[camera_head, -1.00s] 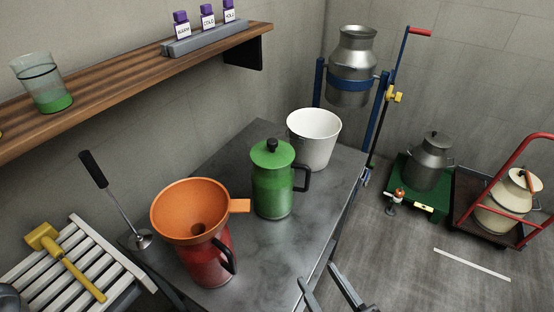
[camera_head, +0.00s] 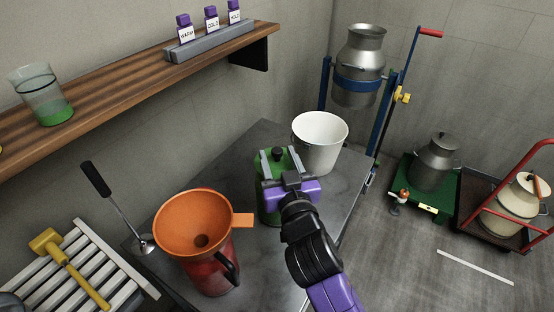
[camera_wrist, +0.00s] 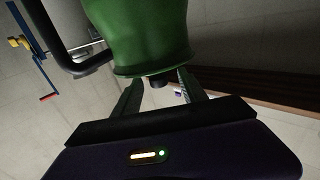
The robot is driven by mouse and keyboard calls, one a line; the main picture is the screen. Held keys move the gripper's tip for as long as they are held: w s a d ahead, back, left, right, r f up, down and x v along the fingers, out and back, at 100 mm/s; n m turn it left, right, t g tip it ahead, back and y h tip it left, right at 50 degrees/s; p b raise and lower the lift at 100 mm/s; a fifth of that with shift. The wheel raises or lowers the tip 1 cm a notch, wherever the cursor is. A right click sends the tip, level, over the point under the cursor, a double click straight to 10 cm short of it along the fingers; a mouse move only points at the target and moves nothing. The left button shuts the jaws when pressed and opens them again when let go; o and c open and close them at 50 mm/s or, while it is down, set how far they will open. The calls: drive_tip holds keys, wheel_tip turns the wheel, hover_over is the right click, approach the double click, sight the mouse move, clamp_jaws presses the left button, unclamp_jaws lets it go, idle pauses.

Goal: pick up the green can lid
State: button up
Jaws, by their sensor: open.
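The green can lid (camera_head: 279,162) with its dark knob sits on top of the green can (camera_head: 264,203) on the grey table. In the wrist view the green lid (camera_wrist: 152,68) appears upside down, its black knob (camera_wrist: 157,80) between my fingers. My gripper (camera_head: 281,164) is open at the lid, one finger on each side of the knob; the fingers also show in the wrist view (camera_wrist: 160,92). There is a gap between the knob and each finger. Whether a finger touches the lid cannot be told. My arm hides part of the can and its handle.
An orange funnel (camera_head: 193,221) sits on a red can (camera_head: 211,272) to the left on the grey table (camera_head: 270,277). A white bucket (camera_head: 321,145) stands behind the green can. A wooden shelf (camera_head: 130,82) runs along the wall above. The table's front is mostly clear.

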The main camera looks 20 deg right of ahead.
sight(276, 148)
drive_tip(key=w, duration=0.2)
drive_tip(key=w+d+p, duration=0.1)
drive_tip(key=w, duration=0.2)
drive_tip(key=shift+p, duration=0.3)
clamp_jaws()
